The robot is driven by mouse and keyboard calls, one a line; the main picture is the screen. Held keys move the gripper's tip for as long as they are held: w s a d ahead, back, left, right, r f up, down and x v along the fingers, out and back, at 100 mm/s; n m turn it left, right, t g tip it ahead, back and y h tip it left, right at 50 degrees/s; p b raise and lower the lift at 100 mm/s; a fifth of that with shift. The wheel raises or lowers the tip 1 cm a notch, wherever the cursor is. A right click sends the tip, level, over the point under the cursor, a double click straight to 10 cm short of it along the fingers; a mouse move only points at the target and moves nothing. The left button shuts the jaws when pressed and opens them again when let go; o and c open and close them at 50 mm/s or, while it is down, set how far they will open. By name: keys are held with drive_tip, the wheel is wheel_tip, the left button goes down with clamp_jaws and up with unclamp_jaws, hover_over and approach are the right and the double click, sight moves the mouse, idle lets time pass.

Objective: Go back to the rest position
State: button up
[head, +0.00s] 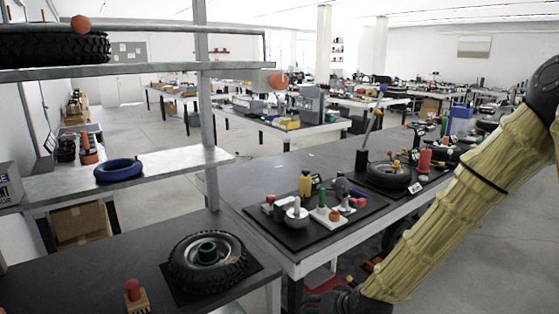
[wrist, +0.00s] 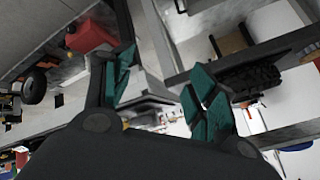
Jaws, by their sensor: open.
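My gripper (wrist: 162,95) shows in the wrist view with its two green-padded fingers spread apart and nothing between them. In the head view my arm, in a yellowish sleeve, comes down from the upper right to the bottom edge. The gripper itself is not clearly seen there; only a dark wrist part shows at the bottom. A wheel with a tyre (head: 207,262) lies flat on a black mat on the near left bench, apart from my arm.
A black tray (head: 330,232) with small parts lies on the middle bench, close to my arm. A shelf rack with a metal post (head: 206,120) and a blue ring (head: 118,169) stands at left. A red-topped block (head: 133,290) is on the near bench. Open floor lies at right.

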drive_tip(key=s+d+f+g+h, duration=0.15)
drive_tip(key=s+f, duration=0.35)
drive_tip(key=f, duration=0.5)
drive_tip(key=s+d+f+g+h, duration=0.1)
drive_tip(key=s+f, duration=0.4)
drive_tip(key=s, duration=0.5)
drive_tip(key=s+d+f+g+h+p, duration=0.1)
drive_tip(key=s+d+f+g, duration=0.1)
drive_tip(key=s+d+f, duration=0.4)
drive_tip(key=s+d+f+n+g+h, duration=0.1)
drive_tip(key=s+d+f, duration=0.3)
drive_tip(key=s, duration=1)
drive_tip(key=shift+f+g, duration=0.85)
drive_tip(key=shift+f, duration=0.1)
